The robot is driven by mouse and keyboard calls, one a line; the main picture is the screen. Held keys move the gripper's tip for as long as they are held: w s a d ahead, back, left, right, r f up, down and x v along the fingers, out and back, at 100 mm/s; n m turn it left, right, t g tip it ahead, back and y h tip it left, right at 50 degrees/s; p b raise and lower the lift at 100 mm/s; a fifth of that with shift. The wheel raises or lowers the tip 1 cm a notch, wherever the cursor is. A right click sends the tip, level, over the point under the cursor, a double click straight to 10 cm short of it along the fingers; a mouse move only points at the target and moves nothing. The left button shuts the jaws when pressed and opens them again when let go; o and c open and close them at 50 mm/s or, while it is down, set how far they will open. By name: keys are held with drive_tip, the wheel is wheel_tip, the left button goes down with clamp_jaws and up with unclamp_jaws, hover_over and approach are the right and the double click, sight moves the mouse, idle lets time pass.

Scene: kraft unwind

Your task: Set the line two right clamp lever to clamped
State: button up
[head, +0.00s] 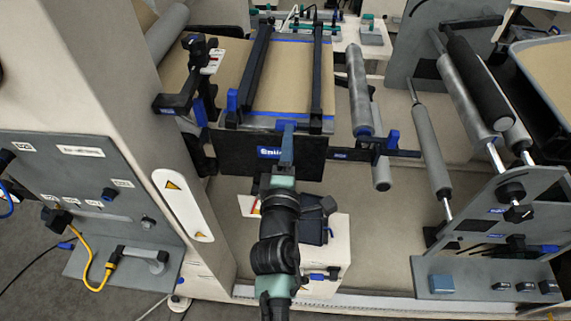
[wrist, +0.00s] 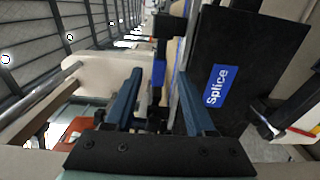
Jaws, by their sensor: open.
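The splice table (head: 278,82) has two long black clamp bars over brown web. The right clamp bar (head: 317,75) ends at the table's near edge, with a small blue part beside its end (head: 328,124) that may be its lever. The left bar's blue lever (head: 232,100) stands upright at its near end. My gripper (head: 287,128) is at the front edge, between the two bar ends, above the black Splice panel (head: 230,148). In the wrist view its blue fingers (wrist: 158,85) are apart and empty. A blue piece (wrist: 158,73) shows beyond and between them; I cannot tell whether it touches.
A blue-handled black bracket (head: 393,140) projects right of the panel, near grey rollers (head: 360,90). A black bracket with blue parts (head: 185,98) is on the left column. The Splice panel also stands close beside the fingers in the wrist view (wrist: 250,60).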

drive_tip(key=s, duration=0.7)
drive_tip(key=shift+w, duration=0.1)
